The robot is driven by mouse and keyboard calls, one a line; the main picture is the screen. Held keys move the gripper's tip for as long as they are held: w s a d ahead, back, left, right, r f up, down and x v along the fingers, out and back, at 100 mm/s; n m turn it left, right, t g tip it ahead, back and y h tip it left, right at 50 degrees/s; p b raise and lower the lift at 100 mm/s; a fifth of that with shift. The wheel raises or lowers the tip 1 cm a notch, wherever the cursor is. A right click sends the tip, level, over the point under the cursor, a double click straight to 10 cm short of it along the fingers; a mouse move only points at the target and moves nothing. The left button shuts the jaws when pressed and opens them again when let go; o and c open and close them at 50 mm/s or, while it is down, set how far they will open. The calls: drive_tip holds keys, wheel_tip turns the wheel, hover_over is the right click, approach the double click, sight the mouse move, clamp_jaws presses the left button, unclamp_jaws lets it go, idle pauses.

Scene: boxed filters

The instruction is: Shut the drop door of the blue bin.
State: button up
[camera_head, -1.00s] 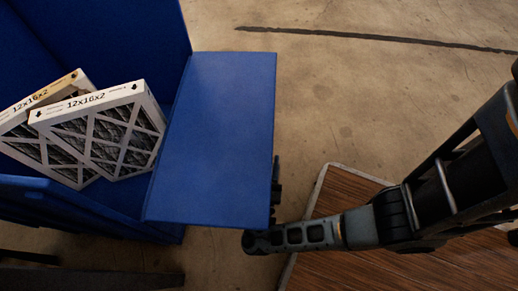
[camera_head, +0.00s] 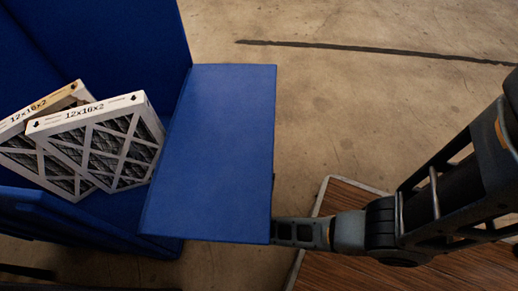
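The blue bin (camera_head: 110,30) stands at the left, open toward me. Its drop door (camera_head: 212,150) is a flat blue panel, down and sticking out from the bin's right side.
Two boxed filters marked 12x16x2, one in front (camera_head: 105,140) and one behind (camera_head: 30,160), lean inside the bin, left of the door. A brown wood-grain board with a pale edge (camera_head: 345,195) lies on the floor beneath my arm. The concrete floor (camera_head: 360,100) beyond is clear.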

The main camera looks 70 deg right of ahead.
drive_tip(key=shift+c, duration=0.2)
clamp_jaws()
idle(0.5)
